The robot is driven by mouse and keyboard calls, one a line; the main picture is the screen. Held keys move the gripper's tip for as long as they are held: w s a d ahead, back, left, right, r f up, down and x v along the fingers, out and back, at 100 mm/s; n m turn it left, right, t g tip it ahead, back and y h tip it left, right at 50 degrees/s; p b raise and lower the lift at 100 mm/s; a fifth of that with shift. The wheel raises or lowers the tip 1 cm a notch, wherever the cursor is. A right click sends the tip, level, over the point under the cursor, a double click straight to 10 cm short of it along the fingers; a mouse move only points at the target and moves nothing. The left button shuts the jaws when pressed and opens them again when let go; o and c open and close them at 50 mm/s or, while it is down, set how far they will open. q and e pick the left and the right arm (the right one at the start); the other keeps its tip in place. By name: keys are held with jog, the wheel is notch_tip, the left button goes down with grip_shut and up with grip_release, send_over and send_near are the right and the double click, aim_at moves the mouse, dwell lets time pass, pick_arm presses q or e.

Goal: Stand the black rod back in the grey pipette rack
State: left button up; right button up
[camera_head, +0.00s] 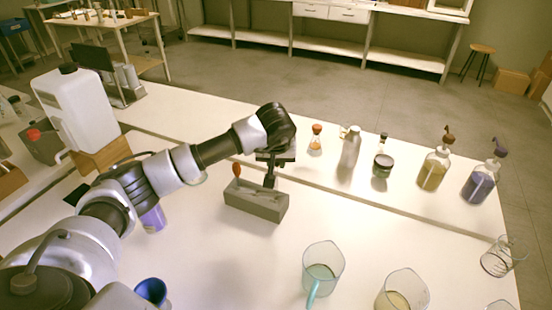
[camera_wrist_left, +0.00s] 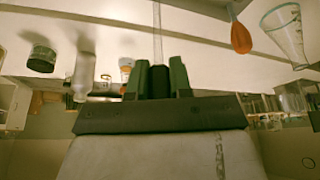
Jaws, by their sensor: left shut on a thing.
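The grey pipette rack (camera_head: 250,208) stands on the white table in the middle of the head view. An orange-bulbed pipette (camera_head: 236,170) stands at its left end. My left gripper (camera_head: 270,182) points down over the right part of the rack. In the left wrist view, my left gripper (camera_wrist_left: 161,68) is shut on the black rod (camera_wrist_left: 159,84), which shows as a dark piece between the greenish fingers. A thin pale stem runs on beyond the fingertips. The orange bulb (camera_wrist_left: 241,38) is off to the right there. Whether the rod's lower end touches the rack is hidden.
Beakers (camera_head: 322,271) stand in front of the rack to the right. A small orange-topped flask (camera_head: 316,138), a pale bottle (camera_head: 350,147), a dark-lidded jar (camera_head: 383,165) and pump bottles (camera_head: 434,171) line the back right. The table just right of the rack is clear.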

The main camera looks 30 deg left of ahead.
aim_at(276, 174)
pick_arm(q)
jog(key=shift+f, duration=0.4)
jog(key=shift+f+b, duration=0.5)
jog(key=shift+b, duration=0.15)
dwell(0.5)
jog(key=shift+f+b, duration=0.95)
jog(key=shift+f, duration=0.55)
jog(key=shift+f+b, duration=0.9)
jog(key=o, duration=0.9)
